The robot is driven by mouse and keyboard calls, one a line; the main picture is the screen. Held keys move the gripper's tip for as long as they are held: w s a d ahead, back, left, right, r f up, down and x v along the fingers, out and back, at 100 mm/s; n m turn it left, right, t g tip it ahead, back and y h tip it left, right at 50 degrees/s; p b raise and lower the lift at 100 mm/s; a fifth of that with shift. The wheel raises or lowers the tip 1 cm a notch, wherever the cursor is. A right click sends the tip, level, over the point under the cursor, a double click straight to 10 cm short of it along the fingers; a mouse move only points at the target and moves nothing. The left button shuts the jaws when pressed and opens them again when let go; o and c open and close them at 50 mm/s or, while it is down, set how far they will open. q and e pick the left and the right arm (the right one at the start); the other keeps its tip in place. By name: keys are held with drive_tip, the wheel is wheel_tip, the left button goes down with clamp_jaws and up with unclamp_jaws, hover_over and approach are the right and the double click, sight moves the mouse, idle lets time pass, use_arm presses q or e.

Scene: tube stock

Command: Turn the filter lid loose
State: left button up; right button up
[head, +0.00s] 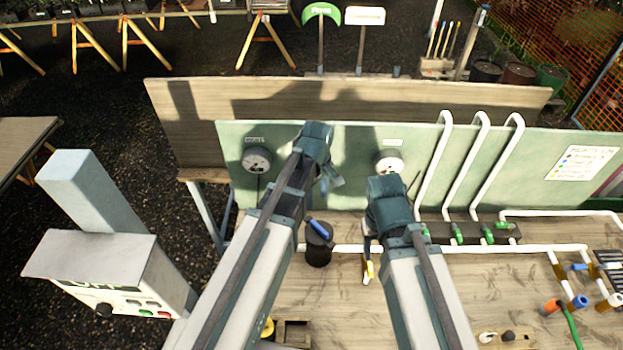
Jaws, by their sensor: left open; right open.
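A dark, squat canister (319,252), which looks like the filter, stands on the bench between my two arms. A blue handle-like piece (318,229) lies across its top; I cannot make out the lid's edge. My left gripper (331,180) is open, above and beyond the canister near the green panel, with its fingers partly hidden by its wrist. My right gripper (370,245) is open, to the right of the canister and apart from it. A small yellow and white piece (369,270) shows just below its fingers; I cannot tell whether they touch.
A green back panel (350,185) carries two round gauges (257,159) (389,162). White pipes (435,165) rise at right above green valves (487,233). A white pipe (470,249) runs along the bench. A grey control box (110,270) stands at left. Bare bench (325,300) lies between my arms.

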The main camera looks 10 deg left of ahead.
sight(317, 225)
use_arm(q)
wheel_tip(317, 225, down, 14)
drive_tip(key=b, duration=1.4)
drive_tip(key=shift+s+d+r, duration=0.1)
drive_tip(key=shift+d, duration=0.05)
clamp_jaws()
